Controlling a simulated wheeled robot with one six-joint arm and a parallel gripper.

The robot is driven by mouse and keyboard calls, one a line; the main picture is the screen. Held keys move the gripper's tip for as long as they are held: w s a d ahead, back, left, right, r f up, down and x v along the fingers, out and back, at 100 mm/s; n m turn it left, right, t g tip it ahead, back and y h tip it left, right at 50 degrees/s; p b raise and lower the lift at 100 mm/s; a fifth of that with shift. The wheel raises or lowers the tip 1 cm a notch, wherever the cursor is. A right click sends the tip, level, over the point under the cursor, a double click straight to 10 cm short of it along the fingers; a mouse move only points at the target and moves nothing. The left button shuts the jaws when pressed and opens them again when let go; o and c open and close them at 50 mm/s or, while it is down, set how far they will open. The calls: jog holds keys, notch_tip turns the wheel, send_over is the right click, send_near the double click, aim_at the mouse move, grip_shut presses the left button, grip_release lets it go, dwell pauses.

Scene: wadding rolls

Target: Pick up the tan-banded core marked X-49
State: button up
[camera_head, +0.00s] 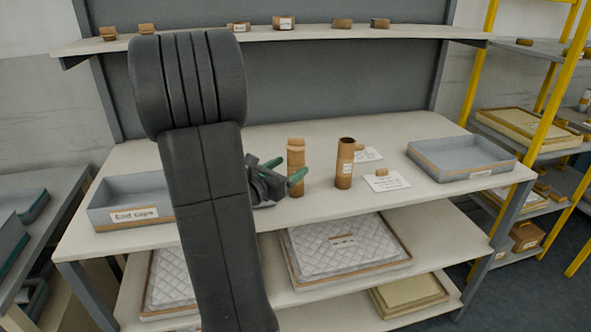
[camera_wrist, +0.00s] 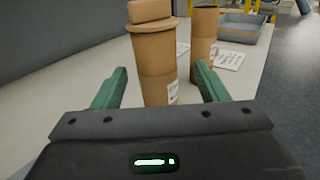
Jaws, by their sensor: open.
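Two brown cardboard cores stand upright on the table. The nearer core (camera_head: 296,168) has a tan band and a capped top; in the wrist view it (camera_wrist: 153,60) rises between and just beyond my fingertips, with a white label partly seen on its right side. The other core (camera_head: 345,163) has an open top and a white label; it also shows in the wrist view (camera_wrist: 203,35), behind and to the right. The label marks are too small to read, so I cannot tell which is X-49. My gripper (camera_head: 287,172) is open with green fingers on either side of the nearer core (camera_wrist: 160,85).
A grey bin labelled End caps (camera_head: 130,201) stands at the left of the table (camera_head: 400,205). A grey tray (camera_head: 460,158) lies at the right. White cards (camera_head: 387,182) lie beside the open core. A shelf (camera_head: 200,42) with small brown pieces runs above.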

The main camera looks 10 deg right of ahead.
aim_at(290, 165)
jog(key=shift+p+x, duration=0.4)
jog(key=shift+x, duration=1.5)
jog(key=shift+w+a, duration=0.1)
jog(key=shift+w, duration=0.05)
jog(key=c, duration=1.1)
jog(key=shift+r, duration=0.1)
